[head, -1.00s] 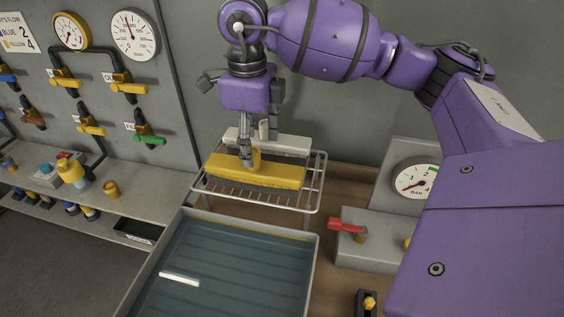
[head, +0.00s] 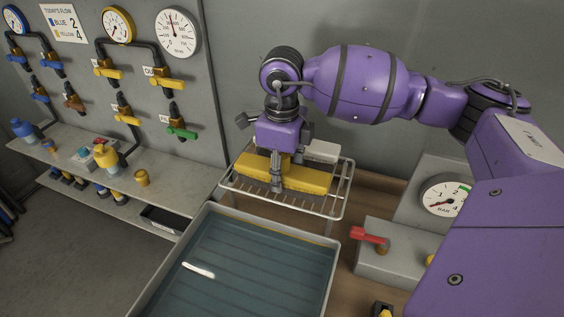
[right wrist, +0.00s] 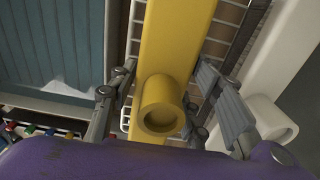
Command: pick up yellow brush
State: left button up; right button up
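The yellow brush (head: 312,180) lies on a wire rack behind the water tank, bristles down. My right gripper (head: 277,184) is over its middle, pointing down, and hides its handle in the head view. In the right wrist view the brush (right wrist: 178,35) runs between the two spread fingers (right wrist: 163,82). Its round hollow handle (right wrist: 160,105) stands up between them, with gaps on both sides. The gripper is open and holds nothing. My left gripper is out of view.
A white brush (head: 322,151) lies right behind the yellow one on the wire rack (head: 338,190); its handle (right wrist: 270,118) is close beside the right-hand finger. A water tank (head: 338,255) is in front. A gauge box with a red lever (head: 369,236) stands at right.

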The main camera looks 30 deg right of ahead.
jog(key=c, duration=0.9)
